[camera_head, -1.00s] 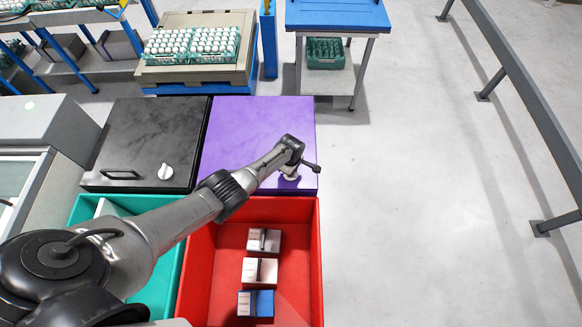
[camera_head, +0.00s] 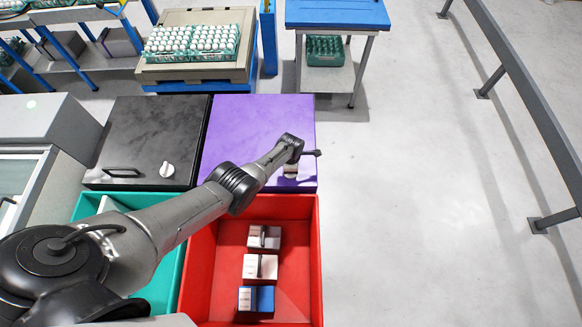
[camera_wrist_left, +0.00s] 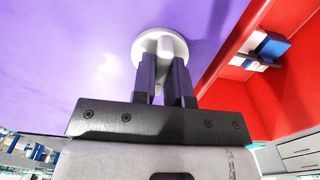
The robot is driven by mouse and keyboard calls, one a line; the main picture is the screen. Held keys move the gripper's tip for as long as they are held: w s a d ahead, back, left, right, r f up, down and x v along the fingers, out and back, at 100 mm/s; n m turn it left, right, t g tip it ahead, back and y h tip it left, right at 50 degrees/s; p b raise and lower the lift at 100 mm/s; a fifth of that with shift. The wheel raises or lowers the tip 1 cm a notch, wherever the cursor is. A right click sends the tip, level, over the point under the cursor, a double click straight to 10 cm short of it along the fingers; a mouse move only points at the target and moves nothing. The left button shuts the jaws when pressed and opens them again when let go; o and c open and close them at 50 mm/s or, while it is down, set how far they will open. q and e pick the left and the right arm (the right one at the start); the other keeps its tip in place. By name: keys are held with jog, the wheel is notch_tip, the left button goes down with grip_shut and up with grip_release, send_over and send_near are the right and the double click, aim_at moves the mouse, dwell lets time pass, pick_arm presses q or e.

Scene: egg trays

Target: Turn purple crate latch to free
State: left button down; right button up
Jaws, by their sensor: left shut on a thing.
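The purple crate (camera_head: 262,130) stands closed behind the red bin, and its flat lid also fills much of the left wrist view (camera_wrist_left: 70,65). Its latch is a round white knob (camera_wrist_left: 160,45) with a raised grip bar. My left gripper (camera_wrist_left: 165,65) is shut on that bar, one dark finger on each side. In the head view the left gripper (camera_head: 292,170) is at the lid's front right part, where my arm partly hides the knob. My right gripper is not in view.
The black crate (camera_head: 150,130) with a white knob and handle stands left of the purple one. The red bin (camera_head: 310,255) holds several small boxes; a teal bin (camera_head: 88,205) is beside it.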

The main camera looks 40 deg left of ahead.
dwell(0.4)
pick_arm(q)
jog(key=c, duration=1.1)
grip_release()
jog(key=shift+c, duration=0.2)
jog(key=shift+r, duration=0.1)
notch_tip(320, 180, up, 14)
jog(key=p, duration=0.9)
jog(key=shift+f, duration=0.2)
